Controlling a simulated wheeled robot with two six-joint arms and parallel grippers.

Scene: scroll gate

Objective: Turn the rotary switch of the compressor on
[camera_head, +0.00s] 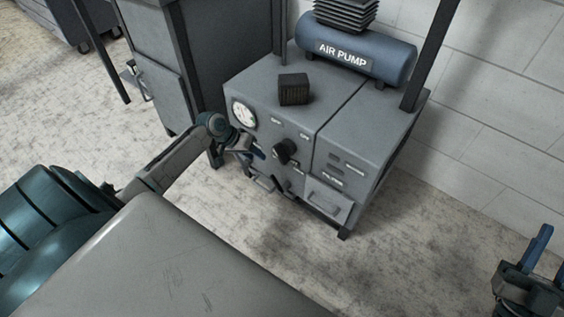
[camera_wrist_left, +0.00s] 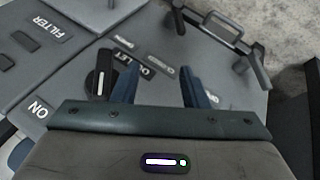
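The compressor (camera_head: 330,130) is a grey cabinet with a blue "AIR PUMP" tank (camera_head: 355,50) on top. Its black rotary switch (camera_head: 286,151) sits on the front face, between the "OFF" and "ON" labels. My left gripper (camera_head: 254,155) is at the front face, left of the switch. In the left wrist view, the blue fingers (camera_wrist_left: 158,88) are apart with nothing held between them. The black switch knob (camera_wrist_left: 103,73) is just outside the left finger there, partly hidden; I cannot tell whether they touch. My right gripper (camera_head: 540,262) is at the right edge, its blue fingers apart, away from the compressor.
A round gauge (camera_head: 243,114) is on the front face, and a dark block (camera_head: 293,89) lies on top. A bar handle (camera_wrist_left: 220,32) sticks out beyond my left fingers. A grey cabinet (camera_head: 165,60) stands at left.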

